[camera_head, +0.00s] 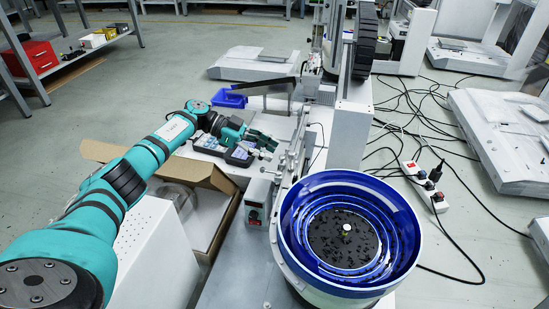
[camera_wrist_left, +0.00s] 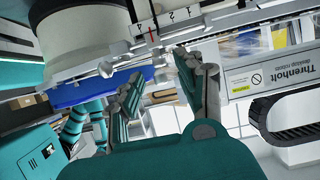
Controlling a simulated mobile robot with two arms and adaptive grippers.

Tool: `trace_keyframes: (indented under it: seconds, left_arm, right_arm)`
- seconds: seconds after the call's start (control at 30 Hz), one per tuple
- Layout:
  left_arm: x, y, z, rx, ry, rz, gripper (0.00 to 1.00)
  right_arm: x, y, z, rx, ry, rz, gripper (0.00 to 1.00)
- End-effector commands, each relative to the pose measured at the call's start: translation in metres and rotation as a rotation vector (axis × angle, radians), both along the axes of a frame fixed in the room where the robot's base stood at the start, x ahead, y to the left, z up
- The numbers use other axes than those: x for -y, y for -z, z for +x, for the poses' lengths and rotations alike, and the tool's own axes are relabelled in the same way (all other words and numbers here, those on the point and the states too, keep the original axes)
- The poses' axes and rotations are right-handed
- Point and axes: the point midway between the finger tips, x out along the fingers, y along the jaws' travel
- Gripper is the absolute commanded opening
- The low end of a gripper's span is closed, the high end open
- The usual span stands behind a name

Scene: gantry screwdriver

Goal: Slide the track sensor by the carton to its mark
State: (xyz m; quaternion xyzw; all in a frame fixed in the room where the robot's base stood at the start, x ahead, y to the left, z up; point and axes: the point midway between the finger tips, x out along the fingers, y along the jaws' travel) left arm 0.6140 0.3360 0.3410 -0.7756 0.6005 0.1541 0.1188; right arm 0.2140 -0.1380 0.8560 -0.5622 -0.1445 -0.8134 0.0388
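The open cardboard carton (camera_head: 228,205) stands left of the machine in the head view. My left gripper (camera_head: 270,145) is beyond it, close to the left side of the metal track (camera_head: 292,160) that runs back from the feeder bowl. In the left wrist view its two fingers (camera_wrist_left: 160,88) stand apart with nothing seen between them. Above them is a white scale strip (camera_wrist_left: 170,24) with numbers and a red mark line (camera_wrist_left: 153,36). A small metal rod with a round knob (camera_wrist_left: 106,69) sits below the strip. I cannot tell the track sensor apart for certain. My right gripper is not in view.
A blue vibratory feeder bowl (camera_head: 403,215) stands at the front right of the track. A control box (camera_head: 257,203) is beside it. A blue bin (camera_head: 230,99) is behind. Cables and a power strip (camera_head: 425,185) lie on the floor.

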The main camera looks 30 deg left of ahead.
Motion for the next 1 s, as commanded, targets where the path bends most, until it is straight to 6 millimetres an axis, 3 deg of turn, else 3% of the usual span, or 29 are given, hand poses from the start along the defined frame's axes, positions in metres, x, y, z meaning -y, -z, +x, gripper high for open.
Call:
trace_keyframes:
  seconds: [0.2, 0.53, 0.83, 1.0]
  left_arm:
    - [0.020, 0.010, 0.005, 0.001, 0.000, 0.001, 0.37]
    - [0.023, 0.010, 0.006, 0.000, -0.001, 0.001, 0.37]
    - [0.023, 0.010, 0.006, 0.000, 0.000, 0.001, 0.01]
    - [0.023, 0.010, 0.006, 0.000, 0.000, 0.001, 0.00]
  right_arm:
    - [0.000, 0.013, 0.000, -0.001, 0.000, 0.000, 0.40]
    - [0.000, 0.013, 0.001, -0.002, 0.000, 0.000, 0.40]
    - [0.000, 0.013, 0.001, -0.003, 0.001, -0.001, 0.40]
    - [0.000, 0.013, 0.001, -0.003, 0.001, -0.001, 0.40]
